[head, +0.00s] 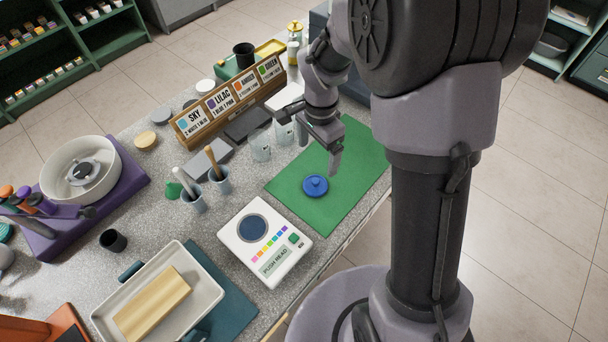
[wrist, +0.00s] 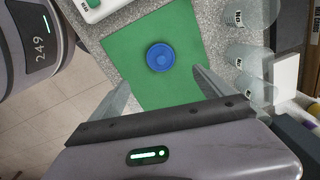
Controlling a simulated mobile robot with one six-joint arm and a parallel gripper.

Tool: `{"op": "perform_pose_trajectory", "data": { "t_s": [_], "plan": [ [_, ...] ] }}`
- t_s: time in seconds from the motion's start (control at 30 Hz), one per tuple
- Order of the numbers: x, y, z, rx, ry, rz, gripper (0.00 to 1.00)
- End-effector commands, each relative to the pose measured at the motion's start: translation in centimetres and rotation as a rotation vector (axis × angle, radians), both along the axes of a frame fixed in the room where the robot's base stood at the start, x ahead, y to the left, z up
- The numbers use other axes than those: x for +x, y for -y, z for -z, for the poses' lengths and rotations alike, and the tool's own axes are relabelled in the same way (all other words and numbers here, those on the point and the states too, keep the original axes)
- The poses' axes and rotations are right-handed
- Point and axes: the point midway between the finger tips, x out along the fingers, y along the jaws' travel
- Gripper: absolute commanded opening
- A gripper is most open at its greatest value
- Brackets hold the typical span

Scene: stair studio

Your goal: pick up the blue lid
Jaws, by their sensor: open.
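The blue lid (head: 315,186) is a small round disc with a raised knob. It lies flat on the green mat (head: 357,172) on the speckled worktop. In the wrist view the lid (wrist: 160,57) sits above the middle of the frame, between the lines of my two fingers. My gripper (head: 334,158) is above the mat, just beyond the lid in the head view. The wrist view shows my gripper (wrist: 158,88) open, with its fingers wide apart and nothing between them. The lid and the fingers are apart.
A white device with coloured buttons (head: 265,241) stands on the near side of the mat. Clear cups (head: 261,146) stand beyond the mat's left edge. A wooden card rack (head: 228,103) is farther back. The mat around the lid is clear.

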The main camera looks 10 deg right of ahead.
Motion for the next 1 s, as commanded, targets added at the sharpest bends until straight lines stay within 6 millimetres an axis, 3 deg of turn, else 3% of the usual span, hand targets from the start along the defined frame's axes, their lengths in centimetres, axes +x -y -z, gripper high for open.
{"op": "perform_pose_trajectory", "data": {
  "t_s": [0.03,0.2,0.47,0.63,0.87,1.0],
  "plan": [
    [-0.1,0.0,2.2,0.001,-0.004,-0.001,0.91],
    [-0.1,0.0,6.6,0.000,-0.002,-0.001,0.91],
    [0.0,0.0,9.2,0.001,0.000,-0.002,0.91],
    [0.0,0.0,12.8,0.000,-0.001,-0.001,0.91],
    [0.1,0.0,13.1,0.000,0.001,-0.002,0.91],
    [0.1,0.0,13.1,0.000,0.001,-0.002,0.65]
  ]
}}
